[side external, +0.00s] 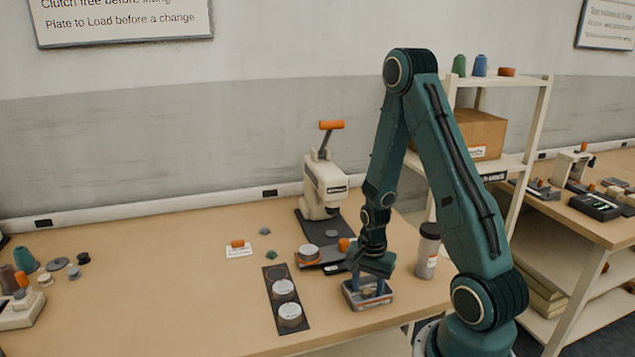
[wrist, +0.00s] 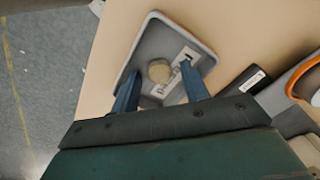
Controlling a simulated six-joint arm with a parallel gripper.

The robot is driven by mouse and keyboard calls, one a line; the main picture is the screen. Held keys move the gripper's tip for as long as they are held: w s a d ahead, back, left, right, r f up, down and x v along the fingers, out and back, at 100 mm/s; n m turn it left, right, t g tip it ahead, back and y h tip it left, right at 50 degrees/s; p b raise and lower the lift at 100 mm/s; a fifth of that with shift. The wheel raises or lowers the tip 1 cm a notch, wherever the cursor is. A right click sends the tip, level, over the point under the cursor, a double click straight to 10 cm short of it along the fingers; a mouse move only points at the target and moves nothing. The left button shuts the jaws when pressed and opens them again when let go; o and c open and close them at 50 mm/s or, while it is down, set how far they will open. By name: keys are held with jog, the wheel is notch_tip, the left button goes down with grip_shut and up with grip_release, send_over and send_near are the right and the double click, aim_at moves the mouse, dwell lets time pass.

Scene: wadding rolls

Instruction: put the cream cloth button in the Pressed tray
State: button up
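The cream cloth button (wrist: 158,70) shows in the wrist view as a small round disc inside the grey tray (wrist: 203,52), beside a white label strip whose text I cannot read. My gripper (wrist: 159,72) has its two blue fingers apart on either side of the button, with gaps between them and it. In the side view my gripper (side external: 371,287) points down into the same tray (side external: 366,304), near the table's front edge. The button is hard to make out there behind the fingers.
A cream press (side external: 322,183) with an orange handle stands behind, on a dark base. A dark plate with white discs (side external: 283,290) lies left of the tray. A lidded bottle (side external: 427,252) stands close on the right.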

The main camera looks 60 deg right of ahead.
aim_at(366, 291)
jog(key=shift+r, duration=0.15)
notch_tip(366, 291, up, 12)
dwell(1.1)
jog(key=shift+s, duration=0.1)
dwell(0.4)
jog(key=a+r+n+t+h, duration=0.1)
jog(key=a+r+n+t, duration=0.2)
jog(key=a+r+n, duration=0.8)
jog(key=s+a+r+n+t+y, duration=0.1)
jog(key=s+a+r+n+t, duration=0.1)
jog(key=s+a+r+n, duration=0.3)
jog(key=shift+s+a+r+n, duration=0.35)
jog(key=shift+a+r+n, duration=0.65)
jog(key=shift+r, duration=0.2)
